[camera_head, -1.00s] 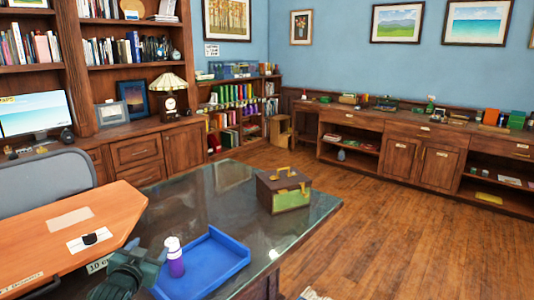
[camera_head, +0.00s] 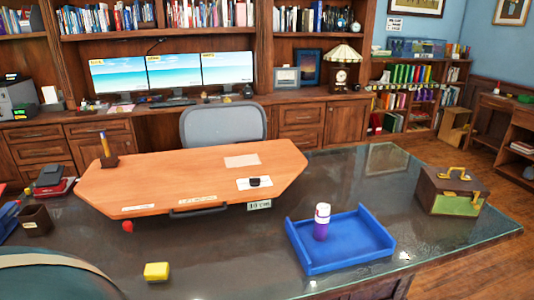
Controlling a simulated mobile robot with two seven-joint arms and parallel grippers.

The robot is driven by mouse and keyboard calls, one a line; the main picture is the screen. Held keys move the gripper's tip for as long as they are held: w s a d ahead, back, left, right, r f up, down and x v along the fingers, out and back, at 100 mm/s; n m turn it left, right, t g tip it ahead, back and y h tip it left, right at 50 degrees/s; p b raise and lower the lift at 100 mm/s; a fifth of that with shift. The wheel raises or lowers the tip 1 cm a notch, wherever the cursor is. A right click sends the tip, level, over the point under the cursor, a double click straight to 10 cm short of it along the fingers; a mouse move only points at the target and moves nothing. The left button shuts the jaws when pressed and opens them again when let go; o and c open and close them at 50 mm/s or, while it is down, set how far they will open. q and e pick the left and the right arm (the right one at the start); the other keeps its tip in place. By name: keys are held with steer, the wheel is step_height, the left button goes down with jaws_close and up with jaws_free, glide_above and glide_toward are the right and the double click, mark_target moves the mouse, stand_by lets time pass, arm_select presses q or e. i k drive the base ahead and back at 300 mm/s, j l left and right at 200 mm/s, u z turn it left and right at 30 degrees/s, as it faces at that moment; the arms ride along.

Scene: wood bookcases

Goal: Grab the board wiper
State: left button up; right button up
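No item in the camera_head view is clearly marked as a board wiper. A small yellow block (camera_head: 157,271) lies on the dark glassy desk top at the front left; it may be the wiper, but I cannot tell for sure. A small black item (camera_head: 254,182) sits on a white card on the raised orange wooden board (camera_head: 190,177). Neither of my grippers shows in this view.
A blue tray (camera_head: 350,258) holds an upright white and purple bottle (camera_head: 322,222). A brown and green box (camera_head: 452,190) stands at the desk's right end. A pen holder (camera_head: 108,160) is on the board. A dark curved shape (camera_head: 50,278) covers the bottom left.

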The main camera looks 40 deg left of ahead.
mark_target(154, 273)
steer(key=u, duration=2)
